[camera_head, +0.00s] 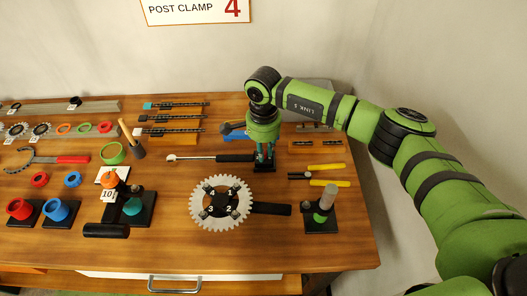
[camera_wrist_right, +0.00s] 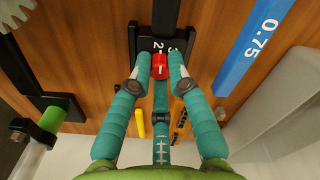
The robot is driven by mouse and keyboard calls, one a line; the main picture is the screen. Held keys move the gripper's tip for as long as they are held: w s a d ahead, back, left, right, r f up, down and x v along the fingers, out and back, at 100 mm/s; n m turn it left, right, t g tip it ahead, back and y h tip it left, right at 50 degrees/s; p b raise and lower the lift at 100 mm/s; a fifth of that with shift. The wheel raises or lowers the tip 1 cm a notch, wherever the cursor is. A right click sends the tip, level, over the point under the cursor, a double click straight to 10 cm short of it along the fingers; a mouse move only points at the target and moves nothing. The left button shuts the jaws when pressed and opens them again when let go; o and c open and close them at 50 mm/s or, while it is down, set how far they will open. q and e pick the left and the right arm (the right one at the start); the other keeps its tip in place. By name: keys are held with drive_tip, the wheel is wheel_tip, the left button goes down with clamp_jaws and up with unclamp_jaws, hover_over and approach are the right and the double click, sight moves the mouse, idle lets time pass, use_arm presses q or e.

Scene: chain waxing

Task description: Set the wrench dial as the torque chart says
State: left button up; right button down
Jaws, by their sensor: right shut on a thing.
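The chart (camera_head: 196,10) on the wall reads POST CLAMP 4; its top is cut off. The wrench (camera_head: 205,157) lies on the table, its silver head to the left and black handle to the right, ending at a black plate (camera_wrist_right: 143,32). The plate carries numbers; a 2 is readable, others are partly hidden. The red dial (camera_wrist_right: 160,66) sits at the plate's edge. My right gripper (camera_wrist_right: 160,72) is shut on the red dial from above; in the head view it hides the dial. Which number the dial points at is unclear. My left gripper is out of view.
A blue gauge (camera_wrist_right: 250,45) marked 0.75 lies close to the right gripper. Tools and rings fill the left side.

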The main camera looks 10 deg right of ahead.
drive_tip(key=m+b, duration=0.2)
drive_tip(key=b, duration=0.1)
drive_tip(key=m+b, duration=0.1)
drive_tip(key=m, duration=0.1)
drive_tip(key=shift+f, duration=0.25)
drive_tip(key=m+b, duration=0.2)
drive_tip(key=m, duration=0.1)
drive_tip(key=shift+r+b, duration=0.15)
drive_tip(key=shift+b, duration=0.25)
drive_tip(key=shift+r+m+b, duration=0.1)
drive_tip(key=shift+m+b, duration=0.35)
drive_tip(key=shift+m, duration=0.25)
drive_tip(key=c, duration=1.2)
unclamp_jaws()
drive_tip(key=shift+o, duration=0.2)
